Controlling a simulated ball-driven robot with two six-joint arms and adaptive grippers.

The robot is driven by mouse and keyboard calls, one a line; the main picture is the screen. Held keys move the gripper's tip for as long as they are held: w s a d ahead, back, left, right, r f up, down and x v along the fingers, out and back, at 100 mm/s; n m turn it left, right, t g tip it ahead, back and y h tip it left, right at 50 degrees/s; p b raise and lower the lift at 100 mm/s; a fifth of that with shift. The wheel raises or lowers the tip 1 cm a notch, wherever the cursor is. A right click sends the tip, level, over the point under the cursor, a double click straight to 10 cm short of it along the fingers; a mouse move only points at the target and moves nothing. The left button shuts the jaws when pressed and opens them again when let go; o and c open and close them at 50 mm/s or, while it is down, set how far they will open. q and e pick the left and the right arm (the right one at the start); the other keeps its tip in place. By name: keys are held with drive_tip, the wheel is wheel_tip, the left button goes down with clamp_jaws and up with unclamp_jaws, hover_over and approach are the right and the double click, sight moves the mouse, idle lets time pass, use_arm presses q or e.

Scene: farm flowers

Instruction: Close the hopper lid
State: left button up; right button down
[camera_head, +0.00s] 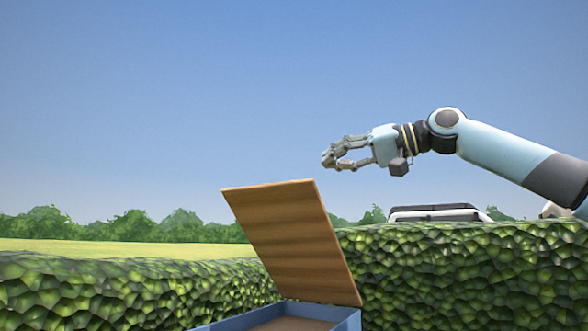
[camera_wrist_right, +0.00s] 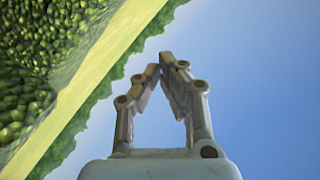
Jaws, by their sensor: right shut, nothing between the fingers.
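The hopper lid (camera_head: 292,243) is a brown wooden board, standing open and tilted up from the blue hopper (camera_head: 347,324) at the bottom of the head view. Only the hopper's upper rim and part of its inside show; the rest is cut off by the frame. My right gripper (camera_head: 328,160) is shut and empty, in the air above and to the right of the lid's top edge, apart from it. In the right wrist view my right gripper (camera_wrist_right: 160,62) shows its fingertips together with nothing between them. The lid is not in that view. My left gripper is not in view.
Green hedges stand left (camera_head: 120,290) and right (camera_head: 470,275) of the hopper. A white and dark vehicle-like shape (camera_head: 437,213) shows behind the right hedge. A field (camera_head: 120,247) and trees lie beyond. The air around the lid's top is clear.

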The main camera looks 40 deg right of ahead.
drive_tip(key=w+a+f+p, duration=0.1)
drive_tip(key=a+p, duration=0.1)
drive_tip(key=w+a+f+p, duration=0.1)
drive_tip(key=w+a+p, duration=0.1)
drive_tip(key=w+a+f+p, duration=0.2)
drive_tip(key=shift+w+a, duration=0.1)
drive_tip(key=shift+w, duration=0.1)
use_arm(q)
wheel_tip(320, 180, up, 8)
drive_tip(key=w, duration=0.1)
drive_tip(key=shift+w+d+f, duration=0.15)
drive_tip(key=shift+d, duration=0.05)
use_arm(e)
drive_tip(key=shift+w, duration=0.1)
